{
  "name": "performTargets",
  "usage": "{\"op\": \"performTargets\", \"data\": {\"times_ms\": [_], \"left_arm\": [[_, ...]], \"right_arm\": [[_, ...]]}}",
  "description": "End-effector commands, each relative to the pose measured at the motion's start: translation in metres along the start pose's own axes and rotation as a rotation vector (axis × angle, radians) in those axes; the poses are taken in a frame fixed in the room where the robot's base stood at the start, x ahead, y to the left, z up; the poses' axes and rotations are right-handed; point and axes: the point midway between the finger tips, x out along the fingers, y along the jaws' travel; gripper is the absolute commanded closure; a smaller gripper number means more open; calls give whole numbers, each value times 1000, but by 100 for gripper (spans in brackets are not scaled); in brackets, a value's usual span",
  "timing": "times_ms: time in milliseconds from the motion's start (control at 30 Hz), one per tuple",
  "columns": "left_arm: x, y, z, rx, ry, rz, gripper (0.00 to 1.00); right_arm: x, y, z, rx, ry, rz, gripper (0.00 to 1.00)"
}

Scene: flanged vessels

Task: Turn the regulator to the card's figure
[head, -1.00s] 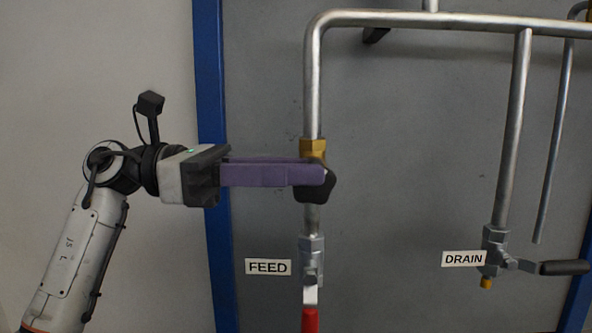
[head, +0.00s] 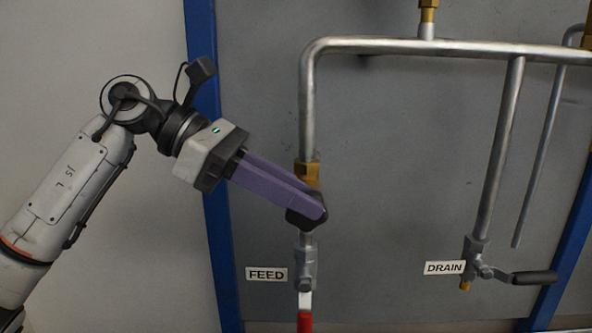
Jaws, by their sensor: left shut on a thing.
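The regulator is a brass body (head: 307,173) on the left vertical pipe with a black knob (head: 303,220) on its front. My left gripper (head: 310,212) comes in from the upper left with its purple fingers tilted down to the right. It is shut on the black knob, and the fingers hide much of it. No card with a figure and no scale on the regulator can be made out. My right gripper is not in view.
Below the regulator is a valve with a red handle (head: 304,321), beside the FEED label (head: 266,274). At the right, the drain valve (head: 478,262) has a black lever (head: 534,278) and a DRAIN label (head: 445,268). Steel pipes (head: 420,46) run across the top. Blue frame posts (head: 204,100) flank the grey panel.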

Motion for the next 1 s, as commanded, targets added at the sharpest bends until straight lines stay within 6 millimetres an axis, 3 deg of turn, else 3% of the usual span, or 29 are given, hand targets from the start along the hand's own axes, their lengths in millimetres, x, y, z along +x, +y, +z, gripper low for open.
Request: {"op": "performTargets", "data": {"times_ms": [200,733,767,800,1000], "left_arm": [[-1,1,4,0,77,2,100],[1,0,2,0,103,2,100],[1,0,2,0,102,2,79],[1,0,3,0,102,2,74],[1,0,2,0,102,1,74]], "right_arm": [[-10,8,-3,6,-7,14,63],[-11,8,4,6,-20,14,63],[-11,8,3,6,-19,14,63],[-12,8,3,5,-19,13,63],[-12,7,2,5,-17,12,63]]}}
